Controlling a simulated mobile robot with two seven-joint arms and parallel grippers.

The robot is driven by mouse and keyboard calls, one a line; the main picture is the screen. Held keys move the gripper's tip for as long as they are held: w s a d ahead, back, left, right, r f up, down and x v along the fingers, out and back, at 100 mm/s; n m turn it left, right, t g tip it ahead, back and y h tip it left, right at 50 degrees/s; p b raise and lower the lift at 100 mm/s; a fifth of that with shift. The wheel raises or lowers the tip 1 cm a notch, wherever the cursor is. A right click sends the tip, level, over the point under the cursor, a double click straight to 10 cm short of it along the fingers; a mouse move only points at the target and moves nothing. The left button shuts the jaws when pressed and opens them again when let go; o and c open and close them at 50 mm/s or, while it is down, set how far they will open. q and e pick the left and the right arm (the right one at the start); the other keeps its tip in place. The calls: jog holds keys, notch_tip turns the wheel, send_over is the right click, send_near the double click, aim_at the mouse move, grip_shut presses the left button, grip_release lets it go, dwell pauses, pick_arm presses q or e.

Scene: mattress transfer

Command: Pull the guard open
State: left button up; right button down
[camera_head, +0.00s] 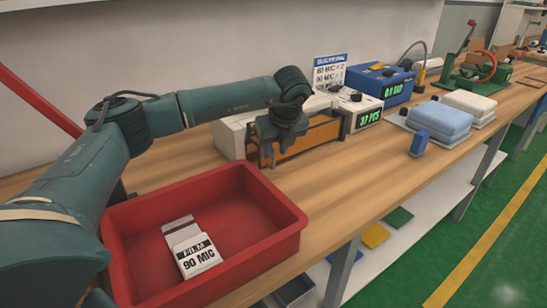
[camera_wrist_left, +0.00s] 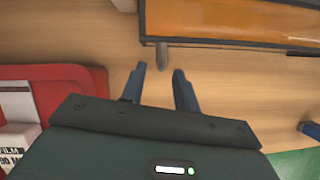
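The guard (camera_head: 312,136) is an orange see-through panel in a dark frame on the front of a pale machine (camera_head: 229,138) on the bench. It also shows along the top of the left wrist view (camera_wrist_left: 235,20). A short grey handle (camera_wrist_left: 162,54) sticks out from its lower frame near one end. My left gripper (camera_head: 267,156) is at the guard's left end. In the left wrist view my left gripper (camera_wrist_left: 159,71) is open, with the handle just ahead of the fingertips, roughly between them, and no clear contact. My right gripper is not in view.
A red bin (camera_head: 282,240) holding white film packs (camera_head: 192,250) stands close below my left arm. A counter reading 37 PCS (camera_head: 367,118) and a blue box (camera_head: 388,84) stand right of the guard. Bare bench top lies in front of the guard.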

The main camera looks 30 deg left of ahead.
aim_at(274, 154)
pick_arm(q)
jog(key=shift+x, duration=2.05)
jog(key=shift+c, duration=0.3)
grip_shut()
